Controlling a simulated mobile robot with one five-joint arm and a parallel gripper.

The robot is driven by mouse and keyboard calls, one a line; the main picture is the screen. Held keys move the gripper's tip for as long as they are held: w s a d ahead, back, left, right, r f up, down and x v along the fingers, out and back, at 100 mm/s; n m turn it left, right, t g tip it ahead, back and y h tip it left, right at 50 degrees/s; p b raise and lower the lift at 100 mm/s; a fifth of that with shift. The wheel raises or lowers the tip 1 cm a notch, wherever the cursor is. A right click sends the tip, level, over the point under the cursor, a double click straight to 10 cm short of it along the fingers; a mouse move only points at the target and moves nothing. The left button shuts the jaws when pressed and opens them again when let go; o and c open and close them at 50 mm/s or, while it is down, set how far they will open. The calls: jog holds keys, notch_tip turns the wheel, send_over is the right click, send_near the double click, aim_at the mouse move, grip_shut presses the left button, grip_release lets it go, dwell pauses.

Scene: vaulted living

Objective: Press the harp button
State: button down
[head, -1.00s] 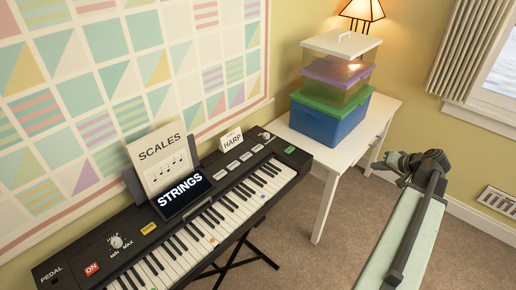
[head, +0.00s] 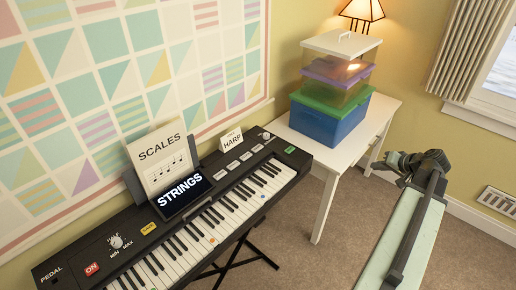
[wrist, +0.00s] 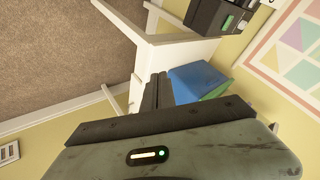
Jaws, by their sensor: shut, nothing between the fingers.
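A black keyboard (head: 118,229) stands against the wall at the left in the head view. A small white card reading HARP (head: 232,140) stands at its back edge. In front of the card is a row of several pale buttons (head: 246,156); their own labels are too small to read. The keyboard's screen (head: 182,196) reads STRINGS. My gripper (head: 378,163) is shut and empty, off to the right over the carpet, well apart from the keyboard. In the wrist view the closed fingers (wrist: 156,90) point toward the white table, and the keyboard's end (wrist: 210,14) shows at the top.
A white table (head: 352,148) stands right of the keyboard, holding stacked blue, green and purple boxes (head: 324,125) and a lamp (head: 362,12). A SCALES sheet (head: 160,160) stands behind the screen. The carpet (head: 300,245) between keyboard and arm is clear.

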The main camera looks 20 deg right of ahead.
jog(key=w+a+f+n+g+y, duration=0.1)
jog(key=w+a+f, duration=0.15)
jog(key=a, duration=0.45)
jog(key=w+a+f+n+g+y, duration=0.1)
jog(key=w+a+g, duration=0.15)
jog(key=a, duration=0.45)
jog(key=a+f+n+g+h, duration=0.1)
jog(key=a+n+g, duration=0.1)
jog(key=a, duration=0.9)
jog(key=s+a+f+n+g+h, duration=0.1)
jog(key=a, duration=1)
jog(key=a+f+n+g+h, duration=0.1)
jog(key=a+n+g, duration=0.1)
jog(key=a, duration=0.8)
jog(key=shift+s+a+f+n+g, duration=0.3)
jog(key=shift+s+a+f+g, duration=0.05)
jog(key=shift+s+a, duration=0.05)
